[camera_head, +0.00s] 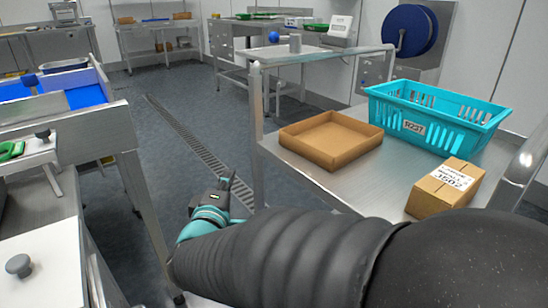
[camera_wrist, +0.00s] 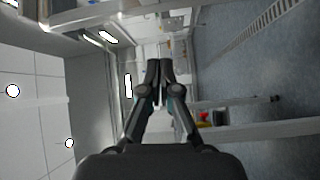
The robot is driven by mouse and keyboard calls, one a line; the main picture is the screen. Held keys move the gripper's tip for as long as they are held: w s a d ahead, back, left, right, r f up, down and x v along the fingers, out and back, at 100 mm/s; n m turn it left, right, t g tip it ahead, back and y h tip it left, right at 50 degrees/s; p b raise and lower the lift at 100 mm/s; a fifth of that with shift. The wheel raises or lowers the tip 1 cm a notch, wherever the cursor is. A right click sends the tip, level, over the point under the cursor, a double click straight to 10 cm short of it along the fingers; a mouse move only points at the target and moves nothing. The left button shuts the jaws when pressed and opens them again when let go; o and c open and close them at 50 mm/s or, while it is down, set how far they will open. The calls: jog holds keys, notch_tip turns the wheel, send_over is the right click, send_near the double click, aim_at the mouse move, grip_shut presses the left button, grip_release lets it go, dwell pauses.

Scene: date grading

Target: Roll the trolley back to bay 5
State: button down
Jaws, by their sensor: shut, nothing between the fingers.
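The trolley (camera_head: 322,180) is a steel cart standing close in front of me at the right in the head view. It has a raised rail (camera_head: 325,56) along its far side and a rounded post at its right. On its top are a teal crate (camera_head: 413,124), a shallow brown cardboard tray (camera_head: 331,139) and a small labelled carton (camera_head: 446,188). My gripper (camera_head: 227,183) is low beside the trolley's left post, over the floor. In the wrist view my gripper (camera_wrist: 158,66) has its fingers together and empty. No bay number is readable.
A drain channel (camera_head: 190,142) crosses the open grey floor left of the trolley. A steel bench with blue lanes (camera_head: 75,97) stands at the left. Tables (camera_head: 290,52) and a blue hose reel (camera_head: 410,30) are at the back.

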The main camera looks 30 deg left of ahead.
jog(key=w+a+f+n, duration=0.1)
jog(key=w+f, duration=0.2)
jog(key=w, duration=0.8)
jog(key=shift+w+a+f+h+b, duration=0.25)
jog(key=shift+a+h+b, duration=0.05)
jog(key=shift+a, duration=0.1)
